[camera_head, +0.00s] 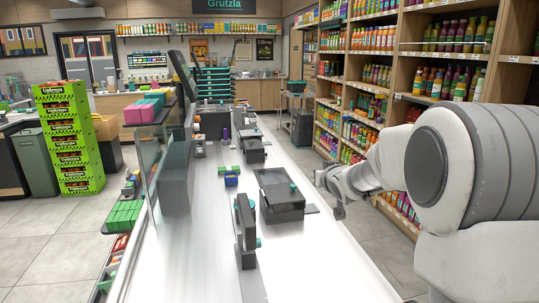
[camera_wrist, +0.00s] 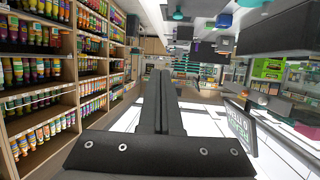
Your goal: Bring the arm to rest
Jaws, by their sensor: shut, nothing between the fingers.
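My white arm reaches in from the right in the head view. My gripper (camera_head: 340,211) hangs at its far end, by the right edge of the long white counter (camera_head: 315,256), with nothing held. In the wrist view my gripper's two dark fingers (camera_wrist: 164,78) lie side by side, pressed together, with no object between them. The fingertips point away from the camera into open space and touch nothing I can see.
Bottle shelves (camera_head: 404,50) line the right side. On the counter are a black device (camera_head: 281,196), an upright dark screen (camera_head: 245,226) and small coloured boxes (camera_head: 231,180). A glass screen (camera_head: 154,165) stands at its left. Stacked green boxes (camera_head: 70,138) stand farther left.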

